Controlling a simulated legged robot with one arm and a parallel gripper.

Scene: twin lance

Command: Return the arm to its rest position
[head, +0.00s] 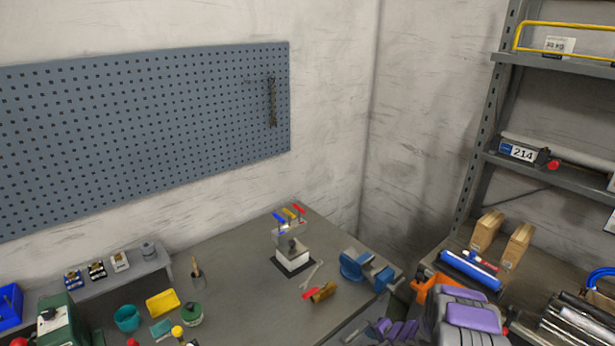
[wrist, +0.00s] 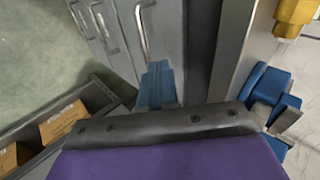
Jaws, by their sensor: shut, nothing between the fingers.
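My arm, grey and purple, is folded low at the bottom right of the head view. In the wrist view my gripper (wrist: 158,124) shows as a purple jaw with a dark front edge across the bottom. It is shut and I see nothing held in it. In the head view, purple parts (head: 393,330) show beside the arm at the bottom edge, partly cut off. The blue vise (head: 368,270) stands on the bench corner near them; a blue thing, likely this vise (wrist: 272,98), is right of the jaw in the wrist view.
The bench (head: 235,290) holds a small stand (head: 292,257), a brass piece (head: 323,292), a yellow tray (head: 162,303) and several other items. A shelf rack (head: 480,150) rises at the right. Grey drawers (wrist: 110,30) with handles lie ahead of the jaw; cardboard boxes (wrist: 62,122) are at left.

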